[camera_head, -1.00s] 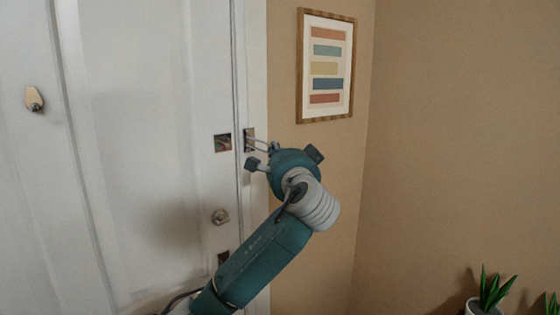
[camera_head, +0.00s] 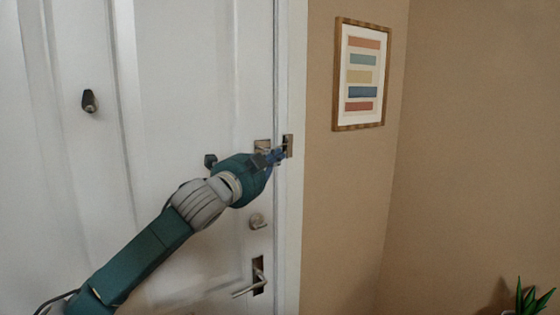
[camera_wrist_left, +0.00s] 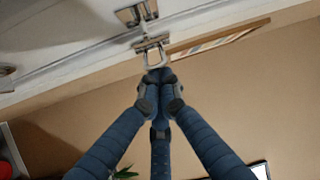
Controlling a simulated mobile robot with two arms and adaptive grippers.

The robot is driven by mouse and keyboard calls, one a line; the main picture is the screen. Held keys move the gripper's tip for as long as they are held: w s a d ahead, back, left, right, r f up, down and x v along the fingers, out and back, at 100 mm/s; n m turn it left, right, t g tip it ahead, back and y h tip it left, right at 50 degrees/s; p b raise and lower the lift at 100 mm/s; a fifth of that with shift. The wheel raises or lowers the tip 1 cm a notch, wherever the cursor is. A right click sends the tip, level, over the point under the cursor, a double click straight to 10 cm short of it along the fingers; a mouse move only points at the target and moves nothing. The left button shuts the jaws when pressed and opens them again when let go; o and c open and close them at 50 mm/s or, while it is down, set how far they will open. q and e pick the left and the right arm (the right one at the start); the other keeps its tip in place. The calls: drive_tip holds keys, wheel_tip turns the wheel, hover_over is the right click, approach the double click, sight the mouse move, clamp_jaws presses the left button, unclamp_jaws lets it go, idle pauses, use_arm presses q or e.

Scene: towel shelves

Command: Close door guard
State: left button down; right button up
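The door guard has a metal plate on the white door (camera_head: 180,60), the door plate (camera_head: 262,145), and a second one on the frame, the frame plate (camera_head: 289,146). In the left wrist view the door plate (camera_wrist_left: 136,14) is at the top, and the guard's metal loop (camera_wrist_left: 154,57) hangs from the frame plate. My left gripper (camera_head: 281,156) is at the guard, in front of the door's edge. In the wrist view its fingers (camera_wrist_left: 160,77) converge at the loop's end, seemingly touching it; a grip on it is not clear. My right gripper is out of view.
A door lever (camera_head: 250,281) and a round lock (camera_head: 257,221) are below my left gripper. A peephole fitting (camera_head: 89,101) is on the door. A framed picture (camera_head: 361,75) hangs on the tan wall to the right. A plant (camera_head: 531,299) stands at lower right.

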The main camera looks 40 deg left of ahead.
use_arm(q)
drive_tip(key=shift+s+a+r, duration=0.1)
drive_tip(key=shift+a+r, duration=0.05)
drive_tip(key=shift+a, duration=1.2)
drive_tip(key=shift+a+r, duration=0.1)
drive_tip(key=shift+a, duration=1.2)
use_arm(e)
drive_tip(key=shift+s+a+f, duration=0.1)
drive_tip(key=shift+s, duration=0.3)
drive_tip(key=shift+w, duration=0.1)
